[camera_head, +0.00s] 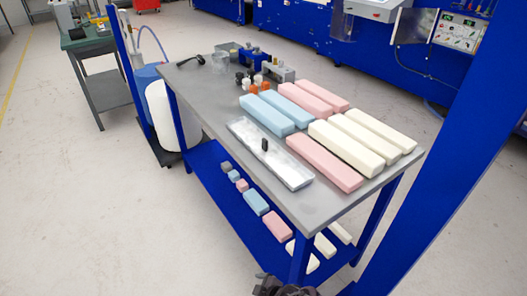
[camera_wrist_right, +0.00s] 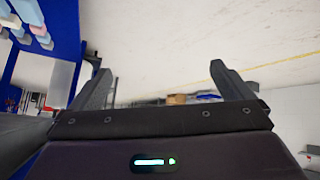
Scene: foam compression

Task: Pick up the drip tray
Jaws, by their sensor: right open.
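The drip tray (camera_head: 262,143), a long shiny metallic tray, lies on the grey table top along its near left edge, beside the foam blocks. A small black upright object (camera_head: 264,145) stands on or at its middle. My right gripper (camera_wrist_right: 165,82) is open and empty in the wrist view, its two dark fingers spread wide. A dark part of my own arm shows at the bottom edge of the head view, below the table's near end and apart from the tray. My left gripper is not in view.
Pink, blue and cream foam blocks (camera_head: 345,147) cover the right part of the table (camera_head: 210,97). Small devices (camera_head: 257,80) and a black tool (camera_head: 188,62) stand at the far end. Smaller blocks (camera_head: 255,203) lie on the blue lower shelf. A blue post (camera_head: 440,150) rises at right.

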